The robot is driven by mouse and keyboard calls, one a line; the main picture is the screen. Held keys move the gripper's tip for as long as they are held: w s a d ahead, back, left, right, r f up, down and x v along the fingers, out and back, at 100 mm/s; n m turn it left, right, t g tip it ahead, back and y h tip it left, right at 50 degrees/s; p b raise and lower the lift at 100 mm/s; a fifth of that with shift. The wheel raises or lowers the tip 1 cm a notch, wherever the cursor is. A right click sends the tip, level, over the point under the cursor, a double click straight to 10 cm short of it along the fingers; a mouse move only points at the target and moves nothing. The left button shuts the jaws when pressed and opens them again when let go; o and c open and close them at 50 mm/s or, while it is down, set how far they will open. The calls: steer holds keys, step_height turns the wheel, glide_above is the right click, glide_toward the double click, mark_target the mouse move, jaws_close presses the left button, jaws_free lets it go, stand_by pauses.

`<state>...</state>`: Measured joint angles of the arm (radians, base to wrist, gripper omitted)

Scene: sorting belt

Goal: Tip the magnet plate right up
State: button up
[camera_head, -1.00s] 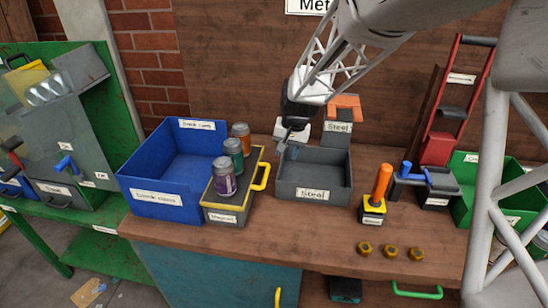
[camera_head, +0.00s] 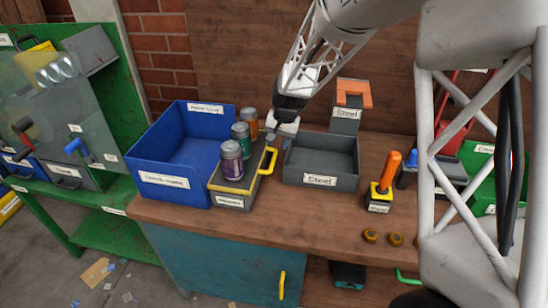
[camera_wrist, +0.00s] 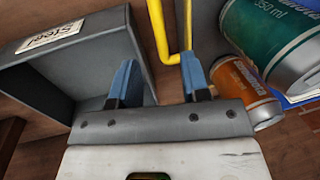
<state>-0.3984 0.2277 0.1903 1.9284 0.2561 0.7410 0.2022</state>
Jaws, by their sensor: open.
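The magnet plate (camera_head: 232,187) is a grey block with a yellow-edged top and a yellow handle (camera_head: 268,161) on its right side. It lies flat between the blue bin and the grey steel bin. Purple (camera_head: 232,163), teal (camera_head: 241,140) and orange (camera_head: 251,123) cans stand in a row on it. My gripper (camera_head: 281,140) is just behind and above the handle. In the wrist view my gripper (camera_wrist: 157,82) has its two blue fingers apart, and the yellow handle (camera_wrist: 172,40) shows ahead of the gap between them. I cannot tell whether they touch it.
The blue bin (camera_head: 170,198) stands left of the plate. The grey steel bin (camera_head: 320,180) is close on the right and also shows in the wrist view (camera_wrist: 65,65). An orange-handled tool (camera_head: 389,172) and several brass nuts (camera_head: 370,235) are farther right.

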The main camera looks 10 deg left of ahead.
mark_target(273, 159)
steer(key=shift+a+f, duration=0.25)
steer(key=shift+f, duration=0.95)
steer(key=shift+a+f, duration=0.2)
steer(key=shift+f, duration=1.05)
steer(key=shift+a+f, duration=0.25)
steer(key=shift+f, duration=0.95)
steer(key=shift+c, duration=0.3)
jaws_close()
